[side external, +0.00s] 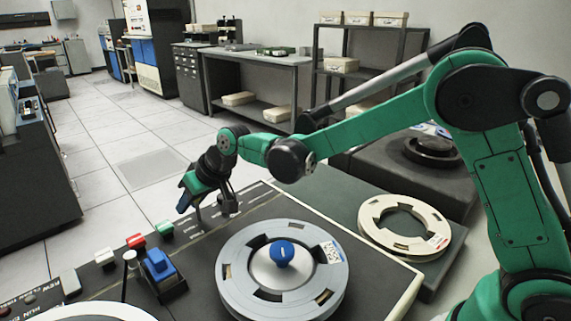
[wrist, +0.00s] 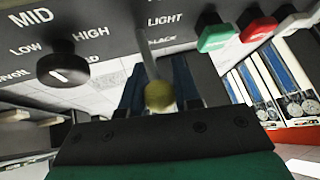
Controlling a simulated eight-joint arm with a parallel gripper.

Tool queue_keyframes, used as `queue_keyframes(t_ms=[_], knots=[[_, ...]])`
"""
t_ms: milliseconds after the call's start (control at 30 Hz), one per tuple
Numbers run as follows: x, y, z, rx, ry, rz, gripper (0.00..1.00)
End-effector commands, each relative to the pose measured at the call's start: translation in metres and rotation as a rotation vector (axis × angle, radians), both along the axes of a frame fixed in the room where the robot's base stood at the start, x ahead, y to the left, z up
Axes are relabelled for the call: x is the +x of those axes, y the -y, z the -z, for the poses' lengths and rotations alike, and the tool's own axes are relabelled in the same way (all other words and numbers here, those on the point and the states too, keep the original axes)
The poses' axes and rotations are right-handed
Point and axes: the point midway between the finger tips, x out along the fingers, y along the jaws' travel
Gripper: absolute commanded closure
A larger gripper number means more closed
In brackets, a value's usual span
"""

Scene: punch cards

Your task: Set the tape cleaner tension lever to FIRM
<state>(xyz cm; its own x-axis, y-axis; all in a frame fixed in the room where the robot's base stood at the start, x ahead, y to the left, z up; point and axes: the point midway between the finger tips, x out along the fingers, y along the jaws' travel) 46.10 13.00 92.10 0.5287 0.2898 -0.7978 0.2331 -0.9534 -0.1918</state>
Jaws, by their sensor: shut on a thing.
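The tape cleaner tension lever shows in the wrist view as a thin rod with a rounded yellowish knob (wrist: 160,95). My gripper (wrist: 159,82) is shut on this knob, with a blue-faced finger on each side. The labels LIGHT and, blurred, SLACK are printed just right of the rod; I cannot read FIRM. In the side view my gripper (side external: 210,208) is low over the far edge of the dark console (side external: 205,245), and the lever is hidden there. I cannot tell the lever's exact setting.
A black rotary knob (wrist: 62,65) marked LOW, MID, HIGH sits left of the lever. Green (wrist: 217,38), red (wrist: 258,30) and white buttons are to its right. A blue switch (side external: 158,266) and a grey tape reel (side external: 240,285) with a blue hub stand nearer on the console.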

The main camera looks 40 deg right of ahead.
Motion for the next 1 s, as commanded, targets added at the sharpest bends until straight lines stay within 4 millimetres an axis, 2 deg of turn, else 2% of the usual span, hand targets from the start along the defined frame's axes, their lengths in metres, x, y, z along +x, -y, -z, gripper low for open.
queue_keyframes(t_ms=[200,467,500,600,1000], knots=[[-0.0054,-0.0004,-0.001,0.0,0.115,-0.002,1.0],[-0.0054,-0.0003,-0.0012,0.0,0.118,-0.001,1.0],[-0.0054,-0.0003,-0.0012,0.0,0.118,-0.001,0.67],[-0.0053,-0.0004,-0.0011,0.0,0.117,-0.001,0.41],[-0.0085,0.0016,-0.0054,0.0,0.117,0.0,0.41]])
